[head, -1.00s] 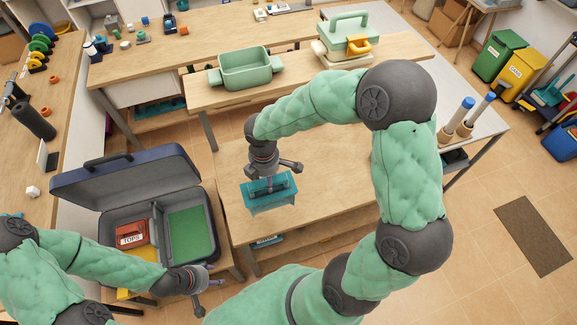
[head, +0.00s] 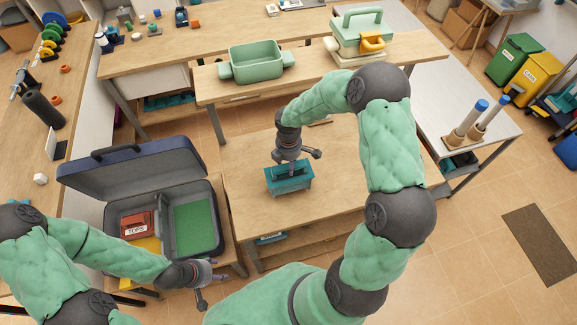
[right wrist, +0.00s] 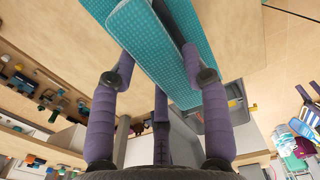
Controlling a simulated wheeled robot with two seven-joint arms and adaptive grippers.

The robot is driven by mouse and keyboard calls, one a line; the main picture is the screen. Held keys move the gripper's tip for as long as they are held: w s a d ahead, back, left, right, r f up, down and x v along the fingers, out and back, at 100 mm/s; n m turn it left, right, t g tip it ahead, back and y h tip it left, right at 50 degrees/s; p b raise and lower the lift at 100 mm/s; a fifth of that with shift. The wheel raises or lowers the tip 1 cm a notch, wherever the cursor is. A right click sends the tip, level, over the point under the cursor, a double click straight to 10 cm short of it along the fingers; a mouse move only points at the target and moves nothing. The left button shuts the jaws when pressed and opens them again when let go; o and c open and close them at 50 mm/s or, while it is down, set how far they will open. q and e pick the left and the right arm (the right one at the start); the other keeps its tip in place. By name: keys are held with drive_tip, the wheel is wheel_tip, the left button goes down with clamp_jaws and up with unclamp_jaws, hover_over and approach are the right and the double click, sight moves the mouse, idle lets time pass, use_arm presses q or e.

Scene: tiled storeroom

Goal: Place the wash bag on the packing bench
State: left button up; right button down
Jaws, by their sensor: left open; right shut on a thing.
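The wash bag (head: 290,187) is a teal box-like pouch, held in my right gripper (head: 289,168) over the left part of the wooden packing bench (head: 345,175). The gripper points down and is shut on the bag's top. In the right wrist view the bag's teal textured side (right wrist: 172,50) shows between the purple fingers (right wrist: 160,72). I cannot tell whether its underside touches the bench top. My left gripper (head: 210,283) is open and empty, low beside the open suitcase.
The open dark blue suitcase (head: 85,177) stands left of the bench, with a red TOPS pouch (head: 136,224) and a green piece (head: 195,226) inside. A green bin (head: 256,64) and green case (head: 357,32) stand on a shelf behind. The bench top right of the bag is clear.

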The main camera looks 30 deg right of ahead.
drive_tip(key=shift+f, duration=0.9)
drive_tip(key=shift+f, duration=0.15)
drive_tip(key=c, duration=0.6)
unclamp_jaws()
